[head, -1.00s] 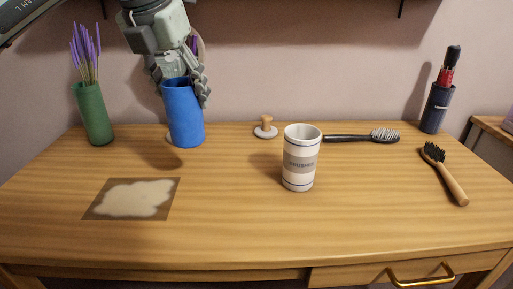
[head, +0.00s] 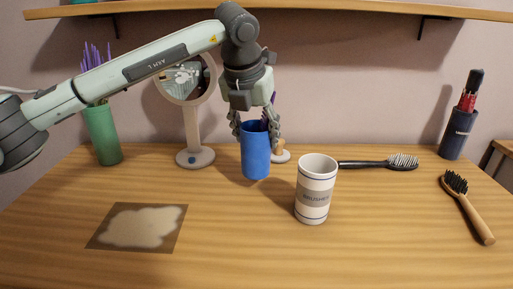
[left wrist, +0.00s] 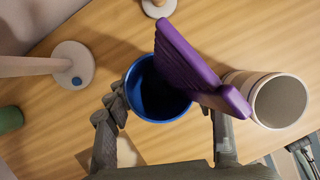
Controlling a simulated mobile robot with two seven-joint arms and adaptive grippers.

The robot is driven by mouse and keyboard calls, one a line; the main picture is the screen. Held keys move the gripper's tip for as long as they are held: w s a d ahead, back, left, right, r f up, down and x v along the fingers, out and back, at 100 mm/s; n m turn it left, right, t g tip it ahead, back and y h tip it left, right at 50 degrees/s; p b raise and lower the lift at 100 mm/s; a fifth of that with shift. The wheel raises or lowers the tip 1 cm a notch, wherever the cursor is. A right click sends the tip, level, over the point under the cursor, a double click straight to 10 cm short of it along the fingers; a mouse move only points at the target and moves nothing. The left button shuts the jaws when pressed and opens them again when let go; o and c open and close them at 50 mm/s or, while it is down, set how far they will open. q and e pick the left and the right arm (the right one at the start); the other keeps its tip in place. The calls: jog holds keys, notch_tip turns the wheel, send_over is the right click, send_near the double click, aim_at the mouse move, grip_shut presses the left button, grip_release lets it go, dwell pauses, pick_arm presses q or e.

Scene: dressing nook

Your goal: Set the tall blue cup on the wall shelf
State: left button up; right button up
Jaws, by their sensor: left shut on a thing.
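The tall blue cup (head: 255,152) is upright near the back middle of the table. My left gripper (head: 256,123) comes down from above with its fingers on either side of the rim, shut on the cup. In the left wrist view I look down into the blue cup (left wrist: 150,95), where a flat purple thing (left wrist: 190,68) stands and sticks out past the rim. I cannot tell whether the cup's base touches the table. The wall shelf (head: 300,8) runs along the top of the head view; its top is mostly out of sight.
A white cup (head: 315,190) stands close to the right, in front. A round mirror (head: 194,135) and green vase (head: 103,135) stand left. Brushes (head: 380,163) and a dark holder (head: 458,135) are right. A shelf bracket (head: 421,30) hangs above.

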aim_at(256, 151)
pick_arm(q)
jog(key=shift+f, duration=2)
jog(key=shift+f, duration=0.1)
jog(key=o, duration=1.2)
jog(key=shift+c, duration=0.2)
